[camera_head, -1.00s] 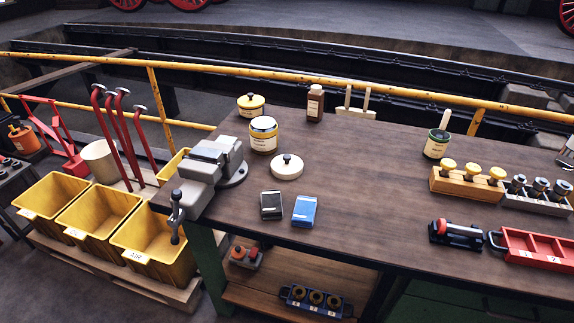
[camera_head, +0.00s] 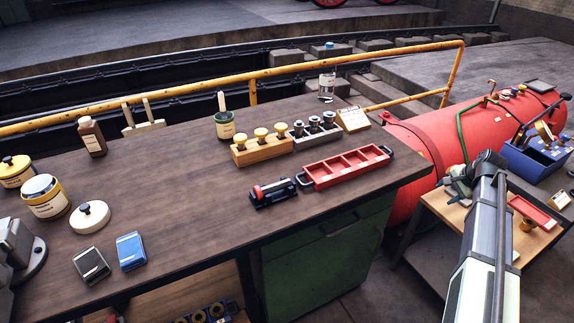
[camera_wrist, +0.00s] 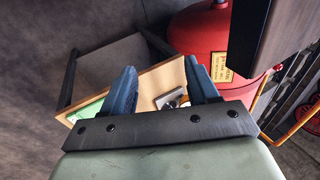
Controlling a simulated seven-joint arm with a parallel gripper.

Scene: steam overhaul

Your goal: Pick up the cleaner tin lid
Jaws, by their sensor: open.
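A round white lid with a dark knob (camera_head: 89,216) lies flat on the brown workbench (camera_head: 190,205), at the left of the head view. My arm is at the right of the head view, beyond the bench's right end and far from the lid. The lid is not in the wrist view.
A yellow tin with a knobbed lid (camera_head: 15,171), a brown bottle (camera_head: 92,137), a black box (camera_head: 91,266) and a blue box (camera_head: 131,251) surround the lid. A grey vise (camera_head: 14,250) is at the left edge. A red tank (camera_head: 420,140) stands right of the bench.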

